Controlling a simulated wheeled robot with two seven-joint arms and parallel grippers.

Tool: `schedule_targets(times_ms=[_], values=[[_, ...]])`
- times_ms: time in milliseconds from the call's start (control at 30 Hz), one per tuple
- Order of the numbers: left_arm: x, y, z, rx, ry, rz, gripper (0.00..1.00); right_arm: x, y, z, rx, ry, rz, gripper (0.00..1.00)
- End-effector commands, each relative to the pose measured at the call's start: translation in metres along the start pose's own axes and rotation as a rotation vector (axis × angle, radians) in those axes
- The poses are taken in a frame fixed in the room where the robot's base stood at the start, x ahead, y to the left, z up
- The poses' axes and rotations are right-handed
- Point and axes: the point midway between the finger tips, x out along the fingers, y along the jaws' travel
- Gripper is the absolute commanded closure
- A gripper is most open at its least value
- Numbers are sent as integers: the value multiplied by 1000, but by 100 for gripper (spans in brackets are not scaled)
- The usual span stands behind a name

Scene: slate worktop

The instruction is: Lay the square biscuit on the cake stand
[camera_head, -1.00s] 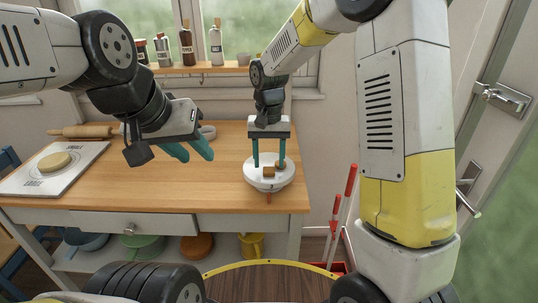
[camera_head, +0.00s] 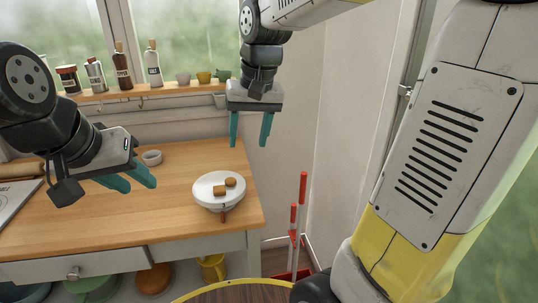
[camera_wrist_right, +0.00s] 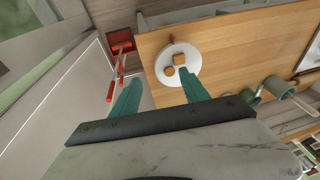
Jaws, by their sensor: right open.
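The white round cake stand (camera_head: 206,200) is near the right front corner of the wooden worktop. The square biscuit (camera_head: 219,191) lies on it, with a small round biscuit (camera_head: 230,182) beside it. The right wrist view shows the stand (camera_wrist_right: 185,77), the square biscuit (camera_wrist_right: 180,59) and the round biscuit (camera_wrist_right: 169,71) from above. My right gripper (camera_head: 250,143) is open and empty, raised above the stand and to its right, apart from the biscuits. My left gripper (camera_head: 137,186) is open and empty over the worktop, left of the stand.
A white board (camera_head: 18,196) lies at the left. Bottles and cups line the window shelf (camera_head: 135,88). A red-handled tool (camera_head: 302,200) leans right of the table. The worktop between board and stand is clear.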

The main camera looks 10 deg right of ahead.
Motion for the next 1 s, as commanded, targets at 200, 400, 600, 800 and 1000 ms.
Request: schedule_targets(times_ms=[200, 400, 600, 800, 1000], values=[[0, 0, 0, 0, 0, 0, 64, -28, 38, 69, -16, 187, -48, 47], [0, 0, 0, 0, 0, 0, 64, -29, 53, 109, -34, 300, -55, 47], [0, 0, 0, 0, 0, 0, 64, -28, 56, 120, -42, 334, -54, 47], [0, 0, 0, 0, 0, 0, 64, -28, 56, 120, -42, 334, -55, 47], [0, 0, 0, 0, 0, 0, 64, -28, 56, 120, -42, 334, -55, 47]])
